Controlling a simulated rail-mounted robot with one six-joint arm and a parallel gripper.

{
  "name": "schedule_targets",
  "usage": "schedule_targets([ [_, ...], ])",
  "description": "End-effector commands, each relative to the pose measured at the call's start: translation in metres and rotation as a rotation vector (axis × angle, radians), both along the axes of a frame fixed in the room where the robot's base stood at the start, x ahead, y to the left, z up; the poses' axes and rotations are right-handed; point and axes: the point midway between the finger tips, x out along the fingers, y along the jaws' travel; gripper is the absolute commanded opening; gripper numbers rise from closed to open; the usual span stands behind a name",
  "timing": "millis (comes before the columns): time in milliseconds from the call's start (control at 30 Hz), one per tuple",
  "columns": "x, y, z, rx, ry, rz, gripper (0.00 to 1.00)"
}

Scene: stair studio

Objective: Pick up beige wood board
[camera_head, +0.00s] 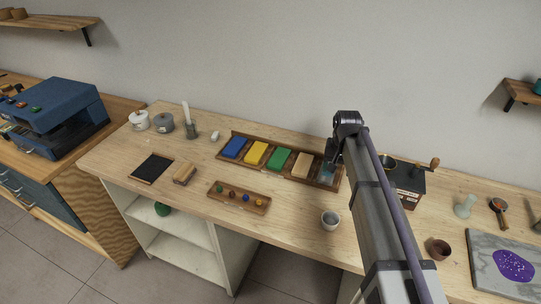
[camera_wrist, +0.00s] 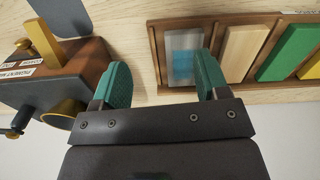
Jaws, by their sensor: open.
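The beige wood board (camera_head: 302,165) lies in a compartment of the wooden tray (camera_head: 232,133), right of the green board. It also shows in the wrist view (camera_wrist: 243,50), just right of my right fingertip. My gripper (camera_wrist: 162,72) is open, its teal fingers wide apart with nothing held between them. The fingers frame the end compartment with a clear and blue block (camera_wrist: 184,62), beside the beige board's compartment. In the head view my arm and wrist hide part of that end compartment.
Green (camera_head: 279,158), yellow (camera_head: 256,152) and blue (camera_head: 234,147) boards share the tray. A wooden grinder box (camera_wrist: 50,75) with a brass part stands close on the other side of my gripper. A small bowl (camera_head: 330,220) and a tray of small balls (camera_head: 238,197) are in front.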

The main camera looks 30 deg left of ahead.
Motion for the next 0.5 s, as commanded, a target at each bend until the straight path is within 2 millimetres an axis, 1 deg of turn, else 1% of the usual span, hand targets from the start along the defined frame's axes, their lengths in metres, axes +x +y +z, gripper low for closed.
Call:
schedule_targets([
  [33,0.024,0.035,0.01,0.0,0.0,-0.005,0.68],
  [100,0.043,0.077,0.016,0.0,0.0,-0.025,0.68],
  [200,0.058,0.121,0.021,0.0,0.0,-0.048,0.68],
  [300,0.063,0.143,0.022,0.0,0.0,-0.061,0.68],
  [433,0.061,0.143,0.017,0.0,0.0,-0.065,0.68],
  [500,0.061,0.143,0.008,0.0,0.0,-0.065,0.68],
])
